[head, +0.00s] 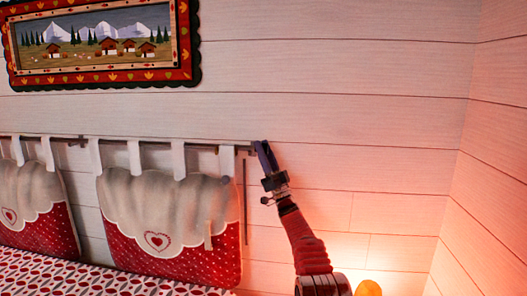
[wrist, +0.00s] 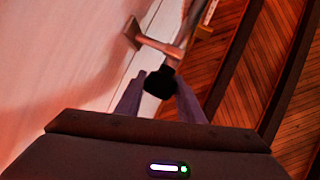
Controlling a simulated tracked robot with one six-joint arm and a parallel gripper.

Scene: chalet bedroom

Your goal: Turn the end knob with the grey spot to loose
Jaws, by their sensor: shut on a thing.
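A thin dark rod (head: 85,139) runs along the plank wall and carries the hanging cushions. The dark end knob (wrist: 160,82) sits at the rod's near end in the wrist view. My gripper (wrist: 160,88) is shut on this knob, one purple-grey finger on each side. In the head view my gripper (head: 264,152) meets the rod's right end and covers the knob there. I cannot make out a grey spot on the knob in either view.
A wall bracket (wrist: 133,33) holds the rod close behind the knob. Red and white cushions (head: 165,238) hang to the left above a patterned bed cover (head: 100,284). A framed picture (head: 100,47) hangs above. The wall right of my arm is bare, with a lit lamp (head: 369,288) low down.

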